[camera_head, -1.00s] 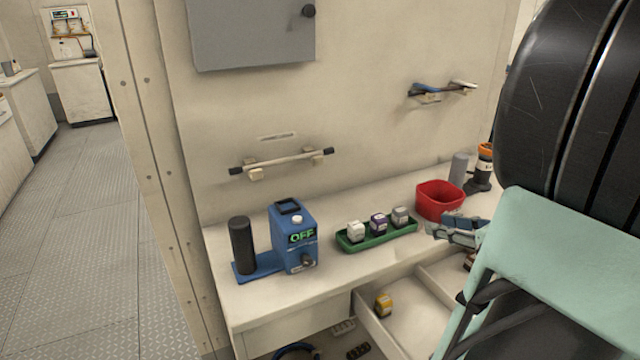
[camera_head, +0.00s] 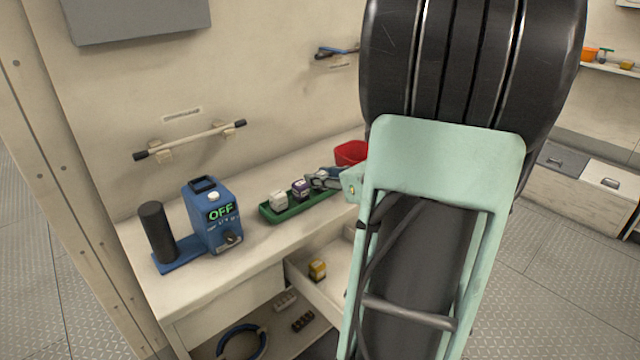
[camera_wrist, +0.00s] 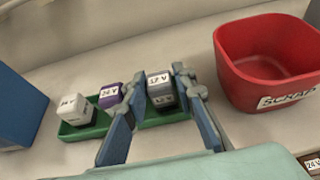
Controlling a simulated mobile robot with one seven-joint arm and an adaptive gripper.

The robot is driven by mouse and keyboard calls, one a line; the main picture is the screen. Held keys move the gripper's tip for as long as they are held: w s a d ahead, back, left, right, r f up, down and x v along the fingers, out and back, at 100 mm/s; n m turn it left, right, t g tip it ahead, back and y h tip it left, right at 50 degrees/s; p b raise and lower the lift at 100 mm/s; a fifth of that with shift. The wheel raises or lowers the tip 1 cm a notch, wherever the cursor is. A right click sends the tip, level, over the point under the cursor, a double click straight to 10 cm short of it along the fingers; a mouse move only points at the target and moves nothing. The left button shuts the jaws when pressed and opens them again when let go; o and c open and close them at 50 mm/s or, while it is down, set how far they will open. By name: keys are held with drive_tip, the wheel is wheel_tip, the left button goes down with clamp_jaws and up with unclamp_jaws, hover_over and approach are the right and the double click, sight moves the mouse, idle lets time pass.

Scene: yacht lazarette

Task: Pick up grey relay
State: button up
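The grey relay (camera_wrist: 160,91) has a white label on top and sits at the right end of the green tray (camera_wrist: 82,132) in the wrist view. My gripper (camera_wrist: 160,76) is open, with one finger on each side of the relay. The gaps are narrow, and I cannot tell whether either finger touches it. In the head view my gripper (camera_head: 324,179) is over the right end of the tray (camera_head: 268,212) and hides the grey relay. A purple relay (camera_wrist: 110,97) and a white relay (camera_wrist: 74,105) stand to its left in the tray.
A red bin (camera_wrist: 262,87) labelled SCRAP stands close to the right of my gripper. A blue device (camera_head: 212,222) reading OFF stands left of the tray. Below the counter, an open drawer (camera_head: 335,262) holds a yellow relay (camera_head: 317,270). A rail (camera_head: 190,140) is on the wall.

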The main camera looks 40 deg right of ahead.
drive_tip(key=c, duration=0.7)
drive_tip(key=shift+o, duration=0.2)
drive_tip(key=shift+r, duration=0.1)
